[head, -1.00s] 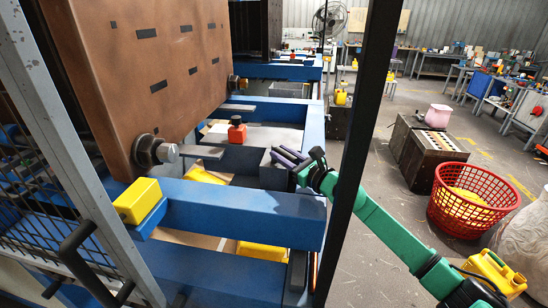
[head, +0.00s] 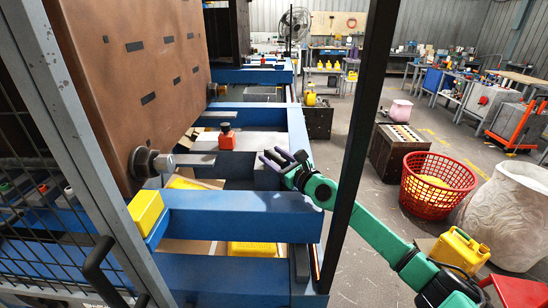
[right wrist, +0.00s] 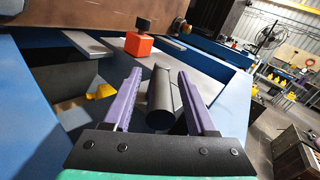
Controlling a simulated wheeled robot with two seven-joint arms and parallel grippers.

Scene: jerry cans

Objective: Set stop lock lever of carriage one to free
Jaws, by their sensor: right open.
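My right gripper (head: 273,158) reaches over the blue frame (head: 240,214) from the right. It also shows in the right wrist view (right wrist: 160,80), with its purple fingers open. A dark cylinder-like part (right wrist: 160,98) shows between the fingers there; I cannot tell whether they touch it. Beyond the fingertips is an orange-red block (head: 227,138) with a black knob on top, also in the right wrist view (right wrist: 138,45), apart from the gripper. I cannot tell for sure which part is the stop lock lever. My left gripper is not in view.
A large brown panel (head: 135,85) stands at left above the frame. A yellow block (head: 145,211) sits near it. A dark post (head: 357,140) and a mesh door with a black handle (head: 98,268) are close. A red basket (head: 437,192) stands on the floor at right.

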